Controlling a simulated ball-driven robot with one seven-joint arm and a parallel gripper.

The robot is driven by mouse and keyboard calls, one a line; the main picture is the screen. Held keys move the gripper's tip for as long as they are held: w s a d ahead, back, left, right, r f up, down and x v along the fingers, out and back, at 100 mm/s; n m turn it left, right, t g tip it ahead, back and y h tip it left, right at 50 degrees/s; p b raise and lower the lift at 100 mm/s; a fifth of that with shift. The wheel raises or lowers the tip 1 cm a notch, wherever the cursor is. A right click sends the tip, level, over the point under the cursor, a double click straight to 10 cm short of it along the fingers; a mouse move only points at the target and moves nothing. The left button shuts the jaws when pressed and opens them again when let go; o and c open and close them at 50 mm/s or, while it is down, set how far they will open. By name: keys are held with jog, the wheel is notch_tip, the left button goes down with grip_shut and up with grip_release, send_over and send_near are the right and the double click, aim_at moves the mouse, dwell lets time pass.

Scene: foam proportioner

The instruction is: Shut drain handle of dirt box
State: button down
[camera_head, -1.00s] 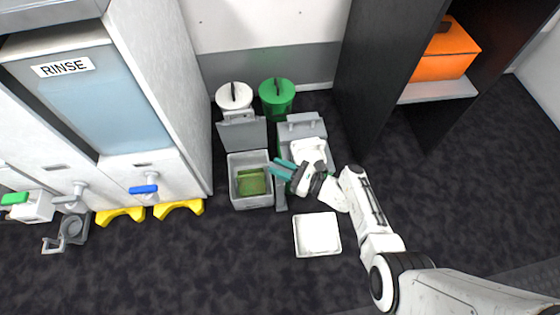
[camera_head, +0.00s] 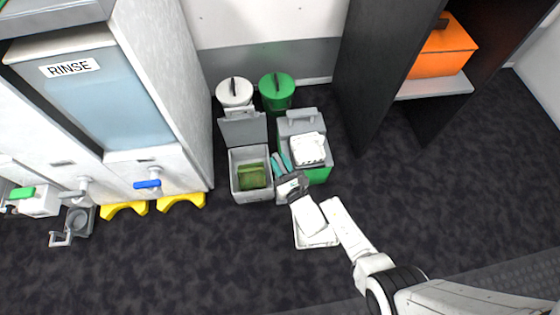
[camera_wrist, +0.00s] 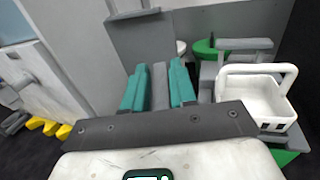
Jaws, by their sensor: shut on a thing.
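An open grey box (camera_head: 237,184) with a green block (camera_head: 252,174) inside stands on the floor, its lid (camera_head: 243,131) raised at the back. I cannot tell for certain that it is the dirt box. My gripper (camera_head: 281,163) is at its right side, in the gap before the green-and-grey box. In the wrist view my teal fingers (camera_wrist: 158,88) are closed around an upright grey bar (camera_wrist: 160,86), which looks like a handle. The bar's lower part is hidden by my gripper.
Right of my gripper is a green box (camera_head: 319,175) with a white basket (camera_head: 309,149) on top. A white bucket (camera_head: 234,92) and a green bucket (camera_head: 276,91) stand behind. Dark floor is free at front left.

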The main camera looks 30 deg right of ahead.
jog(key=shift+w+r+m+g+h+p, duration=0.1)
jog(key=shift+m+g+h+p, duration=0.25)
jog(key=shift+m+h, duration=0.8)
jog(key=shift+m+g+h+p, duration=0.15)
jog(key=shift+m+h+p, duration=0.4)
jog(key=shift+h, duration=1)
jog(key=c, duration=1)
grip_release()
jog(key=p+v, duration=0.2)
jog(key=v, duration=0.9)
jog(key=shift+p, duration=0.4)
jog(key=shift+d, duration=0.1)
